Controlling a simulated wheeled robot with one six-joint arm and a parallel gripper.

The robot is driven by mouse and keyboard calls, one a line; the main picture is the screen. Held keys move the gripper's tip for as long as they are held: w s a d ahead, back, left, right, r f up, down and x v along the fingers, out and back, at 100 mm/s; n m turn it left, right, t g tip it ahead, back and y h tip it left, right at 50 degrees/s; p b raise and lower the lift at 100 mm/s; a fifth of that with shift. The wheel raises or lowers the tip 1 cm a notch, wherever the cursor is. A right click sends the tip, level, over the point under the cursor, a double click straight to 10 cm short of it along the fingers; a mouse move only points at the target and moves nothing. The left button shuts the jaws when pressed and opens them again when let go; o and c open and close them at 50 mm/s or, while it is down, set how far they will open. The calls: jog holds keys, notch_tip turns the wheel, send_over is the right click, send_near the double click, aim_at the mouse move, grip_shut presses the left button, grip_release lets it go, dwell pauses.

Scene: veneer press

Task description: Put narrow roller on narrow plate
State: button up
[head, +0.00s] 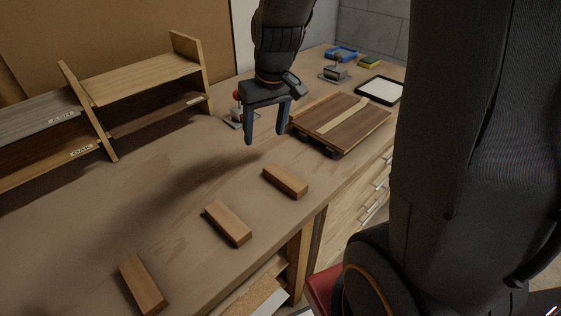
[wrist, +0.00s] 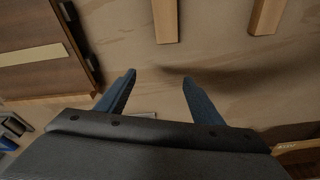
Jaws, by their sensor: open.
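My gripper (head: 264,136) is open and empty above the bench, its two blue fingers pointing down; they also show in the wrist view (wrist: 158,79). A small metal device with a red knob (head: 238,112) stands on the bench behind my gripper, partly hidden by it. A grey device on a flat metal plate (head: 334,73) stands farther back, near the blue tray. I cannot tell which of these is the narrow roller or the narrow plate; both are small and partly unclear.
A dark wooden board with a pale strip (head: 365,128) lies right of my gripper. Three wooden blocks (head: 286,181) lie along the front edge. A white-topped pad (head: 381,90), a blue tray (head: 341,53) and a yellow-green sponge (head: 369,62) are at the back. Shelves (head: 140,80) stand left.

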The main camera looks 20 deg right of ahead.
jog(key=shift+m+g+h, duration=0.3)
jog(key=shift+m+g, duration=0.3)
jog(key=shift+m, duration=0.2)
jog(key=s+f, duration=0.1)
jog(key=s, duration=0.3)
jog(key=s+f, duration=0.1)
jog(key=s, duration=0.3)
jog(key=s+f, duration=0.1)
jog(key=s, duration=0.3)
jog(key=shift+s+a+f, duration=0.1)
jog(key=shift+s+f, duration=0.05)
jog(key=shift+s, duration=0.15)
